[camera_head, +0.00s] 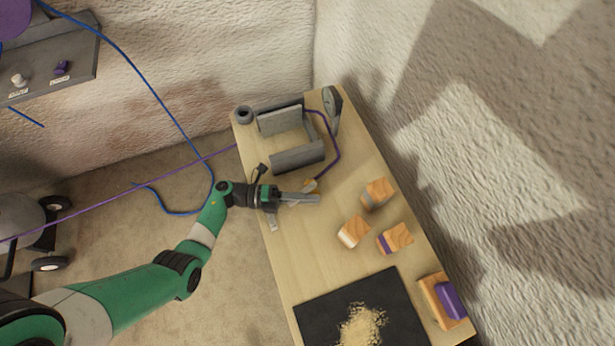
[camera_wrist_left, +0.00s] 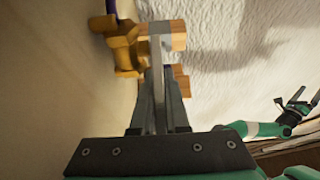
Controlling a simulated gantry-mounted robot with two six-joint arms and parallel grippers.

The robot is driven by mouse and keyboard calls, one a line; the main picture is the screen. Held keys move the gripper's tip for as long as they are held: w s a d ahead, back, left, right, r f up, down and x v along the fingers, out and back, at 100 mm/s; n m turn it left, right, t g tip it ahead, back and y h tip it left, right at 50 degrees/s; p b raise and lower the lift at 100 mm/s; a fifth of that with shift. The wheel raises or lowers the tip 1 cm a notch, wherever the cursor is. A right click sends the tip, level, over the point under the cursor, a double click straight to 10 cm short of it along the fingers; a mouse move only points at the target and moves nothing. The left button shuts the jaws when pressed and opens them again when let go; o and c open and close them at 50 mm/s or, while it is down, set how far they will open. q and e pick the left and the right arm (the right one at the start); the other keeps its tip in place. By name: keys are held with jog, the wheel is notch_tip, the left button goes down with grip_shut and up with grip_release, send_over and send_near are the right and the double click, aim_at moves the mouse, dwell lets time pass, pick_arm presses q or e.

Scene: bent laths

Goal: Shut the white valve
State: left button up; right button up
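A small white knob-like fitting (camera_head: 18,80), the only white valve-like part I can make out, sits on the grey wall panel (camera_head: 75,45) at upper left. A purple fitting (camera_head: 60,68) is beside it. My left gripper (camera_head: 308,198) is over the wooden table, far right of the panel, beside a small brass-coloured fitting (camera_head: 310,185). In the left wrist view the brass fitting (camera_wrist_left: 125,48) is left of the fingertips. A pale strip shows between these fingers; I cannot tell whether they grip anything. My right gripper (camera_wrist_left: 297,103) looks open and empty in the left wrist view.
The table (camera_head: 305,265) carries a grey clamp-like frame (camera_head: 298,157), wooden blocks (camera_head: 397,238) with coloured faces and a dark mat (camera_head: 310,320) with a pale pile. A blue hose (camera_head: 150,85) and a purple line (camera_head: 120,190) cross the space between panel and table.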

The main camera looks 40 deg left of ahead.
pick_arm(q)
jog(key=shift+o, duration=0.9)
jog(key=p+v, duration=0.1)
jog(key=v, duration=1)
jog(key=shift+s+a, duration=0.2)
